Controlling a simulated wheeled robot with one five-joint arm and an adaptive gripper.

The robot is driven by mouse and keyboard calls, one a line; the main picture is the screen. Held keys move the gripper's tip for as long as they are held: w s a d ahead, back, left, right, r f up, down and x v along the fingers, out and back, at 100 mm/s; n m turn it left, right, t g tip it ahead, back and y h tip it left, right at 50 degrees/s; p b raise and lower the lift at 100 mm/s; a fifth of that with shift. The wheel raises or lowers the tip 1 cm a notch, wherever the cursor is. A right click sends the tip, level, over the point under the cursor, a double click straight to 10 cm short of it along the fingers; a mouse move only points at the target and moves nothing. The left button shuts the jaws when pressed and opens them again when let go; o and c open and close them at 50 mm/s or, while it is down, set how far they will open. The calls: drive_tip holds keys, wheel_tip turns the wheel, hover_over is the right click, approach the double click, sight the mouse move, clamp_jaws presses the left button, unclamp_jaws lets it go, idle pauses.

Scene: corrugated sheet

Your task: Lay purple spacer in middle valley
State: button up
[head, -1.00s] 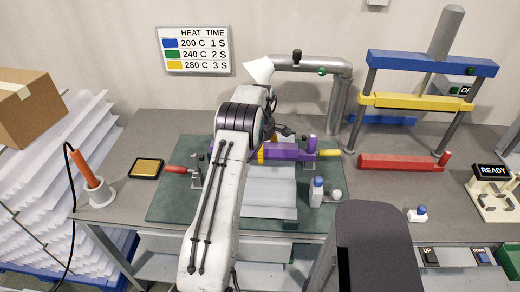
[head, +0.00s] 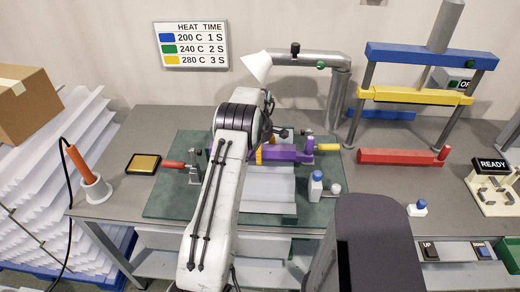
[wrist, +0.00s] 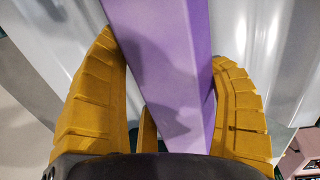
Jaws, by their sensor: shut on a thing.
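The purple spacer (head: 284,153) is a long bar lying across the picture over the far part of the pale corrugated sheet (head: 268,188). My gripper (head: 261,154) has yellow fingers and is shut on the spacer near its left part, partly behind my arm. In the wrist view the spacer (wrist: 165,50) runs between both fingers of my gripper (wrist: 166,62), with shiny ridges of the sheet (wrist: 262,40) on either side. I cannot tell whether the spacer touches the sheet or which valley it is over. My arm hides the sheet's left side.
A clamp with a red handle (head: 174,164) stands left on the green mat (head: 165,200); a yellow handle (head: 326,147) is at right. A white bottle with a blue cap (head: 316,186) stands near the sheet. A press (head: 415,92) stands at the right, a soldering-type tool (head: 78,163) at the left.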

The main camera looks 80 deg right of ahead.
sight(260, 168)
drive_tip(key=shift+f, duration=0.9)
wheel_tip(260, 168, down, 2)
drive_tip(key=b, duration=0.3)
drive_tip(key=shift+f, duration=0.15)
drive_tip(key=shift+a+f+b, duration=0.2)
drive_tip(key=shift+f+b, duration=0.4)
drive_tip(key=shift+b, duration=0.1)
drive_tip(key=shift+a+f+b, duration=0.2)
drive_tip(key=shift+f+b, duration=0.4)
drive_tip(key=shift+b, duration=0.1)
drive_tip(key=o, duration=1.2)
drive_tip(key=shift+d+f, duration=0.1)
drive_tip(key=shift+f, duration=0.05)
wheel_tip(260, 168, up, 14)
drive_tip(key=shift+r, duration=0.2)
